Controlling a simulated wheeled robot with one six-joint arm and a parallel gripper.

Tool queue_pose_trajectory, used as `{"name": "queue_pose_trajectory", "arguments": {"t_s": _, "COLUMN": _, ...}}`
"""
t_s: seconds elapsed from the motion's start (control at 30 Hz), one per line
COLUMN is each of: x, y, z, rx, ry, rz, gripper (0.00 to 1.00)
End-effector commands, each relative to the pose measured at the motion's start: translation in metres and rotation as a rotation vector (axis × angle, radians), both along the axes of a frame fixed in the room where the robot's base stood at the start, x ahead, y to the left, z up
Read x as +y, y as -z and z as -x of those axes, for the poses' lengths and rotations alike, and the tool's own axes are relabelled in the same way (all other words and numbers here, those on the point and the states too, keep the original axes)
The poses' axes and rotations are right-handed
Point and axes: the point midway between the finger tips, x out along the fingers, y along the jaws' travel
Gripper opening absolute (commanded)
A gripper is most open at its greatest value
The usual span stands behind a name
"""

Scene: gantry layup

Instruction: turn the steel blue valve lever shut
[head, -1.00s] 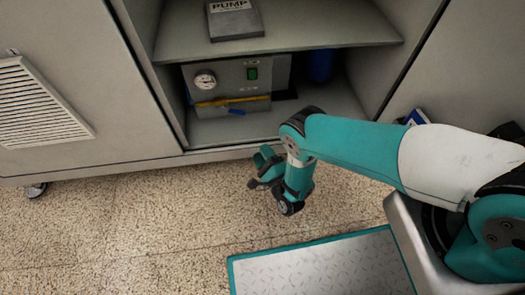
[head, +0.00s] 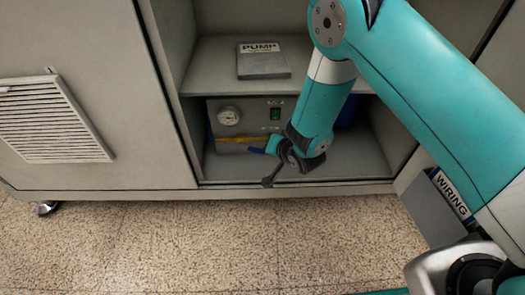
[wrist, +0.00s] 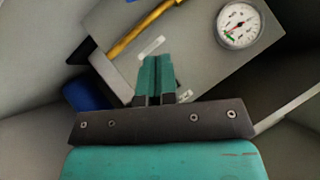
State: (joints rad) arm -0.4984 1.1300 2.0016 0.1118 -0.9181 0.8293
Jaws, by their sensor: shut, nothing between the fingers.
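The blue valve lever (head: 255,150) shows as a small strip by the yellow pipe (head: 236,144), low on the pump unit's front in the head view. Its right part is hidden behind my gripper. My gripper (head: 271,145) is shut and empty, in front of the pump unit and just right of the visible strip. I cannot tell whether it touches the lever. In the wrist view the shut teal fingers (wrist: 155,78) point at the grey front, with the yellow pipe (wrist: 145,28) beyond them. A bit of blue at the top edge there is too cropped to identify.
The pump unit has a gauge (head: 229,116) and a green switch (head: 275,114). It stands in the lower cabinet bay, under a shelf (head: 210,75) bearing a PUMP sign (head: 263,61). A blue object (wrist: 86,94) is beside it. Bay walls and shelf bound my arm closely.

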Motion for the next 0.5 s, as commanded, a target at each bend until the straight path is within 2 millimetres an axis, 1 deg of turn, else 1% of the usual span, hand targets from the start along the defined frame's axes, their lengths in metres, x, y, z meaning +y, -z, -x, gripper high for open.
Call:
{"name": "queue_pose_trajectory", "arguments": {"t_s": 0.03, "x": -0.006, "y": -0.007, "z": 0.001, "rx": 0.007, "ry": -0.007, "rz": 0.045, "gripper": 0.00}}
{"name": "queue_pose_trajectory", "arguments": {"t_s": 0.1, "x": -0.012, "y": -0.012, "z": 0.003, "rx": 0.016, "ry": -0.015, "rz": 0.090, "gripper": 0.00}}
{"name": "queue_pose_trajectory", "arguments": {"t_s": 0.2, "x": -0.015, "y": -0.011, "z": 0.002, "rx": 0.022, "ry": -0.018, "rz": 0.115, "gripper": 0.00}}
{"name": "queue_pose_trajectory", "arguments": {"t_s": 0.27, "x": -0.014, "y": -0.007, "z": -0.002, "rx": 0.023, "ry": -0.019, "rz": 0.116, "gripper": 0.00}}
{"name": "queue_pose_trajectory", "arguments": {"t_s": 0.37, "x": -0.009, "y": 0.005, "z": -0.012, "rx": 0.021, "ry": -0.017, "rz": 0.114, "gripper": 0.00}}
{"name": "queue_pose_trajectory", "arguments": {"t_s": 0.5, "x": -0.001, "y": 0.026, "z": -0.034, "rx": 0.021, "ry": -0.017, "rz": 0.111, "gripper": 0.00}}
